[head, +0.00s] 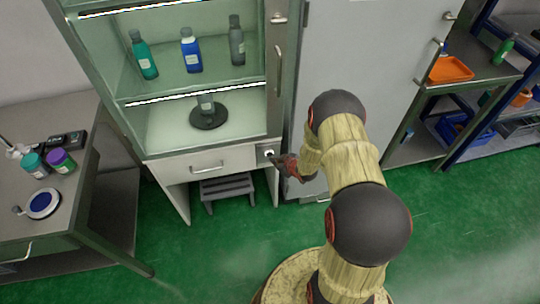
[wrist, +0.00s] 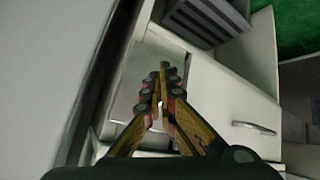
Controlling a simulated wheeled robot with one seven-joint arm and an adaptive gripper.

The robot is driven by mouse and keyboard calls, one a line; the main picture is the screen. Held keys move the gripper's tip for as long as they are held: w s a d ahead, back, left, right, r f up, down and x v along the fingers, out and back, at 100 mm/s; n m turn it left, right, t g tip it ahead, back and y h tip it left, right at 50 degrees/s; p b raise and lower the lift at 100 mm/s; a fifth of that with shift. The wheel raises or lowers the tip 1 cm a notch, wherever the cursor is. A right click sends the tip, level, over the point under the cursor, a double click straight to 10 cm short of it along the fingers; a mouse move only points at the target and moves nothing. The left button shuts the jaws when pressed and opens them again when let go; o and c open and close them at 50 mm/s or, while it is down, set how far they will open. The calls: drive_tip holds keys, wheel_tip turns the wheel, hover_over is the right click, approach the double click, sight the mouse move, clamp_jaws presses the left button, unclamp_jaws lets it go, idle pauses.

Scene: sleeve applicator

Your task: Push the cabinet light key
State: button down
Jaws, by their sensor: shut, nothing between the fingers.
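The glass-fronted cabinet (head: 138,112) stands at the back, with bright light strips (head: 190,93) along its shelves. A small panel (head: 262,148) with a pale spot, which looks like the light key (head: 268,153), sits right of the drawer on the cabinet's lower front. My gripper (head: 273,158) is shut and empty, its tips at or just in front of this panel. In the wrist view my closed fingers (wrist: 164,72) lie over a grey metal plate (wrist: 140,85). I cannot tell whether the tips touch it, and the fingers hide any key there.
Several bottles (head: 191,52) and a dark round stand (head: 208,117) are inside the cabinet. A drawer (head: 203,163) is above a grey step stool (head: 227,188). A tall pale door (head: 370,60) is to the right. A side table (head: 75,190) stands left. Green floor in front is clear.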

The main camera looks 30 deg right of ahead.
drive_tip(key=shift+s, duration=0.15)
drive_tip(key=shift+s+a+p, duration=0.15)
drive_tip(key=shift+s+a, duration=0.15)
drive_tip(key=shift+s, duration=0.65)
drive_tip(key=shift+s+a+p, duration=0.2)
drive_tip(key=shift+s+a, duration=0.05)
drive_tip(key=shift+s, duration=0.7)
drive_tip(key=shift+s+a+p, duration=0.15)
drive_tip(key=shift+s+a, duration=0.15)
drive_tip(key=shift+s, duration=0.65)
